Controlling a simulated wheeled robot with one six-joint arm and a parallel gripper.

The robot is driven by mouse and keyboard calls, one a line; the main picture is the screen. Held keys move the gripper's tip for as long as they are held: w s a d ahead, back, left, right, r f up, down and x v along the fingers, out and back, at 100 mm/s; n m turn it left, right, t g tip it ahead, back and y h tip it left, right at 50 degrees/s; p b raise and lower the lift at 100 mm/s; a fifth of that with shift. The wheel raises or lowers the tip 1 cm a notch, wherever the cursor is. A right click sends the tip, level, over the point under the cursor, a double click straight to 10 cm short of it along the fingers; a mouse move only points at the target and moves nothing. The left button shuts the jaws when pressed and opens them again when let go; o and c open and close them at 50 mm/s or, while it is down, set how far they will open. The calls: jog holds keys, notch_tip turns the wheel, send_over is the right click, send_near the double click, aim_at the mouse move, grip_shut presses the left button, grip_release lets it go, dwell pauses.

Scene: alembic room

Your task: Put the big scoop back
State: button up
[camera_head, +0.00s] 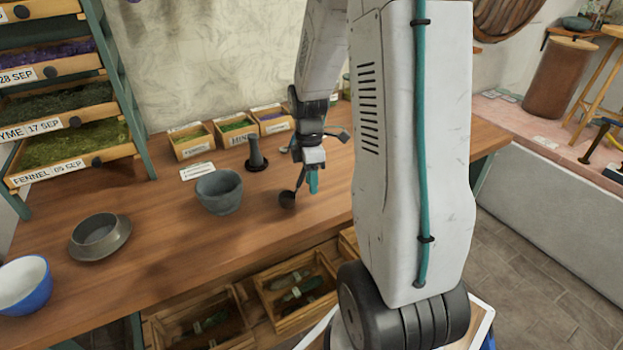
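A dark round scoop (287,199) shows on the wooden worktop or just above it, right of the grey mortar bowl. Its thin handle runs up and away toward my gripper (312,182). My gripper points down over the worktop, its teal fingertip close beside the handle. The fingers overlap in this view, so I cannot tell whether they grip the handle. My own arm hides the worktop to the right. Whether this is the big scoop cannot be told.
A grey mortar bowl (219,191), a dark upright pestle-like piece (256,155) and small labelled boxes (191,140) stand near my gripper. A grey dish (99,237) and blue bowl (24,284) are at left. Open drawers (292,284) sit below the front edge.

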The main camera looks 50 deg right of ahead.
notch_tip(320, 180, up, 12)
jog(key=w, duration=0.1)
jog(key=s+a+r+m+t, duration=0.1)
jog(key=s+a+r+m, duration=0.1)
jog(key=s+a+r, duration=0.3)
jog(key=s+a+r+m, duration=0.1)
jog(key=a+r+m, duration=0.15)
jog(key=a, duration=0.45)
jog(key=s+a+m+t, duration=0.1)
jog(key=s+a+m, duration=0.6)
jog(key=s, duration=0.5)
jog(key=shift+a+h, duration=0.3)
jog(key=shift+a, duration=0.5)
jog(key=shift+t, duration=0.3)
